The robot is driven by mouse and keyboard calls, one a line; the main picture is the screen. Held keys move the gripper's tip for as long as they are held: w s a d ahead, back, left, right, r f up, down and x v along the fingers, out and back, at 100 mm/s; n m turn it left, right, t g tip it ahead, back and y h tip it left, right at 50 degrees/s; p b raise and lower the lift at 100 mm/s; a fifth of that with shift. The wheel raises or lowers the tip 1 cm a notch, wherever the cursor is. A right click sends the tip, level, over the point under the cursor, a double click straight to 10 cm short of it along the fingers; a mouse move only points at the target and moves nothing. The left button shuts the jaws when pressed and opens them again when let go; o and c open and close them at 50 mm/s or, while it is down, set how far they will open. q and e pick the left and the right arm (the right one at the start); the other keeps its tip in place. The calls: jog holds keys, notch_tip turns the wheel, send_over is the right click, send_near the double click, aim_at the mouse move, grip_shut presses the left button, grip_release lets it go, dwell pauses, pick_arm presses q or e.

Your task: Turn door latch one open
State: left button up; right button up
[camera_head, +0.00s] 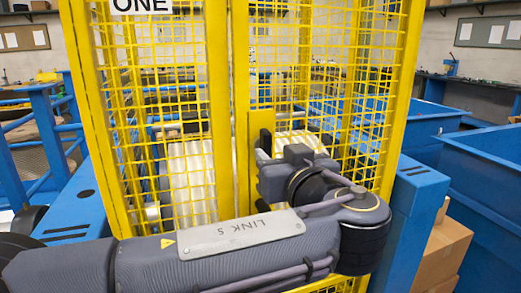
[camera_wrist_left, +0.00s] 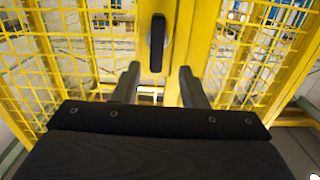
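The yellow mesh door (camera_head: 150,100) under a sign reading ONE (camera_head: 140,5) stands in front of me. Its black latch handle (camera_wrist_left: 157,43) hangs upright on a yellow plate in the left wrist view. It also shows in the head view (camera_head: 265,141), just beyond my gripper. My left gripper (camera_wrist_left: 160,82) is open, with its two fingers apart below the handle in the wrist picture and nothing between them. In the head view the left wrist and arm cover the gripper's fingers and the lower door. My right gripper is in neither view.
Blue bins (camera_head: 490,160) stand at the right, with cardboard boxes (camera_head: 443,250) below. A blue frame (camera_head: 50,140) stands at the left. Pale ribbed rolls (camera_head: 190,180) show behind the mesh.

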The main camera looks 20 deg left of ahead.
aim_at(269, 142)
pick_arm(q)
jog(key=x, duration=0.4)
jog(key=p+x, duration=0.1)
jog(key=x, duration=0.1)
jog(key=shift+w+d+r, duration=0.1)
jog(key=shift+w+r, duration=0.25)
jog(key=shift+w+a, duration=0.25)
jog(key=shift+w, duration=0.1)
jog(key=shift+c, duration=0.2)
grip_shut()
